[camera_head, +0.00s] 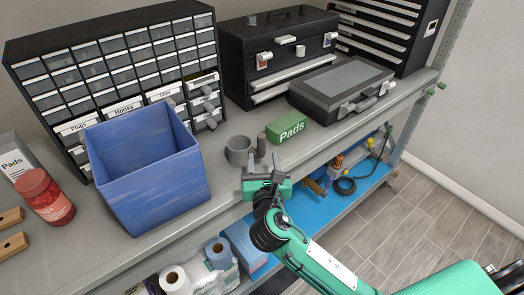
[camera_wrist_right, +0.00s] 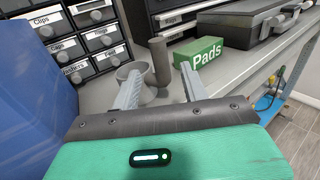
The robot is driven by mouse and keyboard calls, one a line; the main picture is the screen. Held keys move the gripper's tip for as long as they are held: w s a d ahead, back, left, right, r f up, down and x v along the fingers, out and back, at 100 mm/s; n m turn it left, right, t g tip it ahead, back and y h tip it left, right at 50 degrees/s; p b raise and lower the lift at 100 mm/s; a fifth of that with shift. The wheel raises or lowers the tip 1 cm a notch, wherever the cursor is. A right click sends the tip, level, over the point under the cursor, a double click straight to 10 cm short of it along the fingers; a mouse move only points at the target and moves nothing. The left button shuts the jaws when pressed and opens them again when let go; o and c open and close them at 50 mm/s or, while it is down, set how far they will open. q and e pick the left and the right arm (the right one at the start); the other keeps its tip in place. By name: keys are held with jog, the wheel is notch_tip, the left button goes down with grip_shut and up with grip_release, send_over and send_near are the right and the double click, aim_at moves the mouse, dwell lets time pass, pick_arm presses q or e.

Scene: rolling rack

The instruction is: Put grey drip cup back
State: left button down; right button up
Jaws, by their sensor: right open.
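The grey drip cup (camera_head: 238,150) stands upright on the grey rack shelf, just right of the blue bin. In the right wrist view the cup (camera_wrist_right: 128,68) is partly hidden behind the left finger. My right gripper (camera_head: 263,171) is at the shelf's front edge, just in front of the cup. In the wrist view the gripper (camera_wrist_right: 160,86) has its fingers wide apart with nothing between them. The left finger points at the cup, and I cannot tell whether it touches. My left gripper is out of view.
A dark grey cylinder (camera_head: 261,144) stands beside the cup, with a green Pads box (camera_head: 287,128) to its right. The tall blue bin (camera_head: 150,182) is close on the left. Drawer cabinet (camera_head: 120,68), black toolbox (camera_head: 278,50) and grey case (camera_head: 342,88) stand behind.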

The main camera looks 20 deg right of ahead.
jog(key=v, duration=0.5)
jog(key=shift+b, duration=0.35)
